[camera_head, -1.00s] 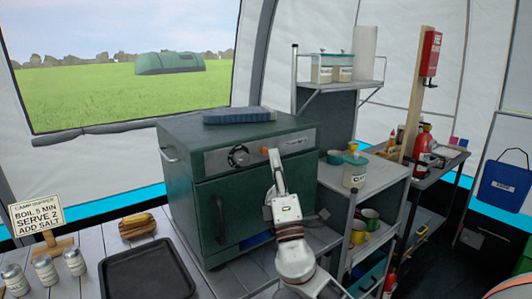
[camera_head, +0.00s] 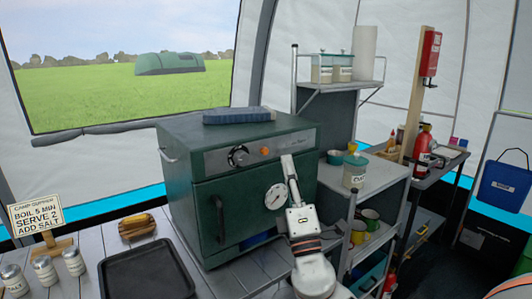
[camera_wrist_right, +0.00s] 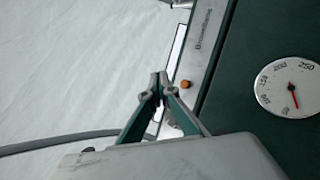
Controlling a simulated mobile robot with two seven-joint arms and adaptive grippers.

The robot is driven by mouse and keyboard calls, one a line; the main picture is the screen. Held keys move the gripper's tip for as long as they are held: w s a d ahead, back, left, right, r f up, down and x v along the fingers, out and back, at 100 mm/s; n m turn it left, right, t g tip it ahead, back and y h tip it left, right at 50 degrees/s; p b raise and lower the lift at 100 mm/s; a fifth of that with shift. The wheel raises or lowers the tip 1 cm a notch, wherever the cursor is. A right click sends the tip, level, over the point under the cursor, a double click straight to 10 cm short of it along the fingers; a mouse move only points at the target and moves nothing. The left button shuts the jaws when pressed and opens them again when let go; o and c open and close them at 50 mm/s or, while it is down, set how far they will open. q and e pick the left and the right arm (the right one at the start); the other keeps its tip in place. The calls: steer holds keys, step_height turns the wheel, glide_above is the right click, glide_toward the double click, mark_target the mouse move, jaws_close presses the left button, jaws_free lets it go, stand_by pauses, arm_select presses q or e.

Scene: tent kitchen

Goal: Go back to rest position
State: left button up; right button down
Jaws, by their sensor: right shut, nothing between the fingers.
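My right gripper (camera_head: 288,160) is in front of the right part of the green oven (camera_head: 206,205), near the oven's upper right edge. In the right wrist view my right gripper (camera_wrist_right: 160,84) has its fingertips together, with nothing between them. The oven door is closed, with a dark vertical handle on its left side. A round dial gauge (camera_head: 276,197) shows on the door just left of my right arm, and large in the right wrist view (camera_wrist_right: 290,87). The control panel has a black knob (camera_head: 238,156) and an orange light (camera_head: 265,151). My left gripper is not in view.
A grey shelf unit (camera_head: 385,180) with jars and mugs stands close to the right of my arm.

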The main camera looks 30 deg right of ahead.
steer(key=shift+h, duration=0.3)
steer(key=s+d+f+m+g+h, duration=0.1)
steer(key=s+d+f+m+g, duration=0.2)
steer(key=f, duration=0.4)
steer(key=s+d+f+m+g+h, duration=0.15)
steer(key=f+m+g, duration=0.25)
steer(key=f, duration=0.4)
steer(key=s+a+f+m+g+y, duration=0.15)
steer(key=s+f+g, duration=0.25)
steer(key=s+f, duration=0.45)
steer(key=s+d+f+m+g+y, duration=0.15)
steer(key=s+f+g, duration=0.3)
steer(key=f, duration=0.75)
steer(key=s+a+f+g+y, duration=0.35)
steer(key=s+a+f, duration=0.3)
steer(key=s, duration=0.25)
steer(key=w+a+f+m+t+y+p, duration=0.1)
steer(key=a+f+t+y+p, duration=0.1)
steer(key=a, duration=0.5)
steer(key=w+a+f+m+t+y+p, duration=0.1)
steer(key=w+a+f+t+y+p, duration=0.1)
steer(key=a+f+y, duration=0.3)
steer(key=a+f, duration=0.1)
steer(key=a, duration=0.2)
steer(key=shift+m+t, duration=0.3)
